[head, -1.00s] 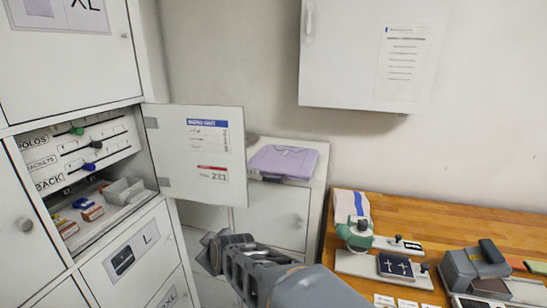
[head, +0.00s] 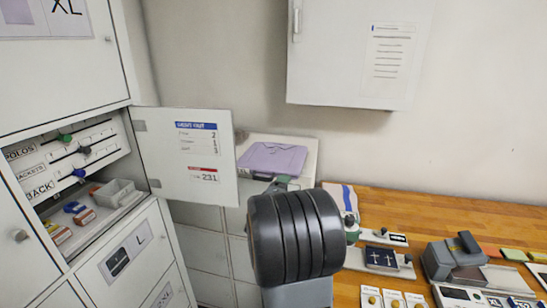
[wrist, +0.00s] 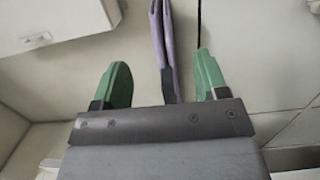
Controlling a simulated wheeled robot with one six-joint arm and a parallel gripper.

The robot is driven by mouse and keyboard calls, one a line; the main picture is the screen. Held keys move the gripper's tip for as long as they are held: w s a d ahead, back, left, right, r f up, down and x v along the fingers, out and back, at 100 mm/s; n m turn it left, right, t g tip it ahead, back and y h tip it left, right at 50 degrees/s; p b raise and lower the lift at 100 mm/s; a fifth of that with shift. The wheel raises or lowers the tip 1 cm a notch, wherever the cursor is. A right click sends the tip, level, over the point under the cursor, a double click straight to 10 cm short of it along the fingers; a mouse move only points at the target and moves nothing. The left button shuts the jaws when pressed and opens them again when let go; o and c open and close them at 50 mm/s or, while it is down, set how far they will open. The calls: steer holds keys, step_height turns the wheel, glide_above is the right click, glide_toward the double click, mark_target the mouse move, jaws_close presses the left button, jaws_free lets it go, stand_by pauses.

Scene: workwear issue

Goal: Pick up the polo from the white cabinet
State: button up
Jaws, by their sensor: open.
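The polo (head: 272,157) is a folded lilac shirt lying flat on top of the low white cabinet (head: 309,163) by the wall. In the wrist view the polo (wrist: 163,40) shows as a narrow lilac strip between the two green fingers, with clear gaps on both sides. My gripper (wrist: 160,78) is open and empty. In the head view, a green part of my gripper (head: 281,182) shows at the polo's front edge; my dark arm link hides the rest. I cannot tell whether the polo's edge is within finger depth.
An open cabinet door (head: 189,155) stands just left of the polo. A wooden bench (head: 440,213) with a stapler-like device (head: 455,257) and small items lies to the right. A wall cabinet (head: 355,50) hangs above.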

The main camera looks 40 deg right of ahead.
steer(key=p+x, duration=0.2)
steer(key=x, duration=0.5)
steer(key=shift+w+d, duration=0.3)
steer(key=shift+c, duration=0.2)
steer(key=c, duration=1.1)
steer(key=shift+r, duration=0.1)
